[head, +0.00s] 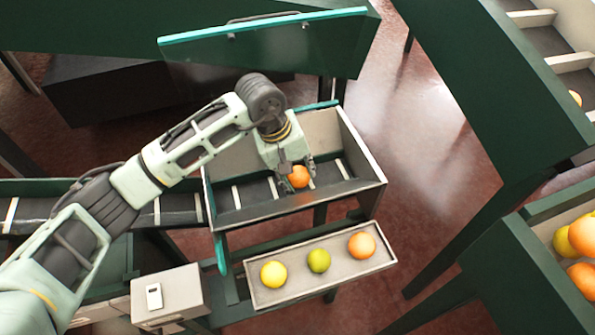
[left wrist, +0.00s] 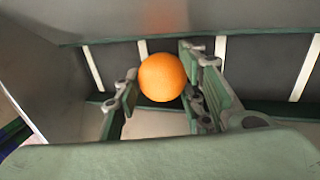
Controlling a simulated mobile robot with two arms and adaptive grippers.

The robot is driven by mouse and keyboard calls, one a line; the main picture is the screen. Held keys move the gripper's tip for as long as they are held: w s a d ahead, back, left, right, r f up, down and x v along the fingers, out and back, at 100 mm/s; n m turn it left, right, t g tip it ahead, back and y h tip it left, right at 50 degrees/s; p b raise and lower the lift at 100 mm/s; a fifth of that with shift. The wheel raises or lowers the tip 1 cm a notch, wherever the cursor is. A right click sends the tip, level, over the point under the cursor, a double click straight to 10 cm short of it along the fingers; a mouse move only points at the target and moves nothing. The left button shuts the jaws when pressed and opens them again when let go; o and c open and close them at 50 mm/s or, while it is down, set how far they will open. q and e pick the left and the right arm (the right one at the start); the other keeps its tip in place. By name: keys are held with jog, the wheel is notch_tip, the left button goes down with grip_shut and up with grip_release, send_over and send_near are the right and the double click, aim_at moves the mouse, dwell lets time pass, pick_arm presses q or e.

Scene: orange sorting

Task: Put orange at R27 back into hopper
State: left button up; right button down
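An orange (head: 299,177) is at the slatted belt of the open-topped box with a green edge (head: 375,180). My left gripper (head: 298,170) reaches down into this box with one finger on each side of the orange. In the left wrist view the orange (left wrist: 162,77) lies between the fingertips (left wrist: 158,85). A narrow gap shows at the left finger, and the right finger is very close; contact there cannot be made out. The fingers look open. I see no R27 label, and I cannot tell which container is the hopper. My right gripper is not in view.
A tray (head: 320,285) in front holds a yellow, a green and an orange fruit. A bin (head: 535,245) at the right holds several fruits. A green-edged panel (head: 265,40) stands behind. The box walls are close around the gripper.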

pick_arm(q)
jog(key=o, duration=0.4)
jog(key=shift+c, duration=0.2)
jog(key=shift+r, duration=0.1)
jog(key=shift+r+p, duration=0.2)
jog(key=shift+p, duration=0.2)
jog(key=shift+b+v, duration=1.95)
jog(key=shift+v, duration=3.95)
jog(key=shift+f, duration=0.1)
